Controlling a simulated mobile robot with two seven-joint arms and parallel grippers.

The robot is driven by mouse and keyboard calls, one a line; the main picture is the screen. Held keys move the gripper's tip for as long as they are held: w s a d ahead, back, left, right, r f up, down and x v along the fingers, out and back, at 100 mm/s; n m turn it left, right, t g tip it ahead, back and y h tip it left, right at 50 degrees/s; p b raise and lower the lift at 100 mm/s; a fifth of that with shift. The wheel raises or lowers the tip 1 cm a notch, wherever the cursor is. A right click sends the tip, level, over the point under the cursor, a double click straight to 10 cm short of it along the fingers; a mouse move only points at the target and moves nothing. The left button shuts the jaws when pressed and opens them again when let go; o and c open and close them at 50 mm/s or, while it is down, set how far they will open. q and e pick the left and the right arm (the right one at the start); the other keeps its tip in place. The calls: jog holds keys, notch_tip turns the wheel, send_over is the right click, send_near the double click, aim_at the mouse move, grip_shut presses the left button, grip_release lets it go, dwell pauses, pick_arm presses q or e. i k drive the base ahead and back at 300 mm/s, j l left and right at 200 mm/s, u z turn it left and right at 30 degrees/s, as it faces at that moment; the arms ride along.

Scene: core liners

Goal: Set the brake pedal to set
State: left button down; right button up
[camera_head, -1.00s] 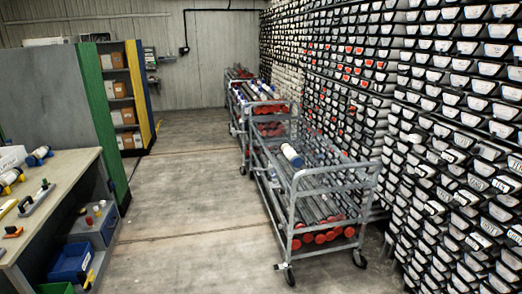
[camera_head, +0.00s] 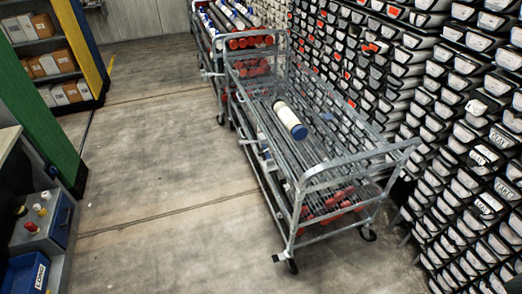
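A grey metal cart (camera_head: 305,178) stands on the concrete floor in the middle of the head view. The near right caster (camera_head: 368,234) shows no clear pedal. A white tube with a blue cap (camera_head: 290,119) lies on the cart's top rack. Neither of my grippers is in view.
A second cart (camera_head: 212,45) with tubes stands behind the first. A wall of labelled core boxes (camera_head: 450,130) rises close on the right. A workbench with a blue bin (camera_head: 24,272) is at lower left. The floor (camera_head: 165,180) left of the cart is clear.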

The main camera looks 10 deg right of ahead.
aim_at(277, 257)
jog(key=i+j+z, duration=0.2)
jog(key=i+z, duration=0.25)
jog(key=i, duration=0.15)
jog(key=i+j+z, duration=0.95)
jog(key=i+j, duration=0.05)
jog(key=i, duration=0.1)
